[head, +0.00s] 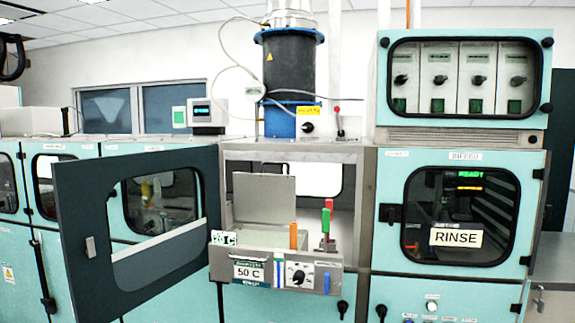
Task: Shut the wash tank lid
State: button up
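A tank labelled 50 C (249,271) sits in the open bay at the middle of the head view. Its flat grey lid (264,199) stands roughly upright at the back of the tank, so the tank is open on top. The inside of the tank (262,239) shows pale, and its depth is hard to see. My gripper is not in view.
A dark cabinet door (135,235) with a window hangs open left of the tank. An orange handle (293,236) rises at the tank's right front, with green and red handles (327,220) behind it. The closed RINSE cabinet (457,238) stands to the right.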

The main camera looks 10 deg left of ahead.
aim_at(261, 198)
jog(key=z, duration=0.05)
jog(key=i, duration=0.85)
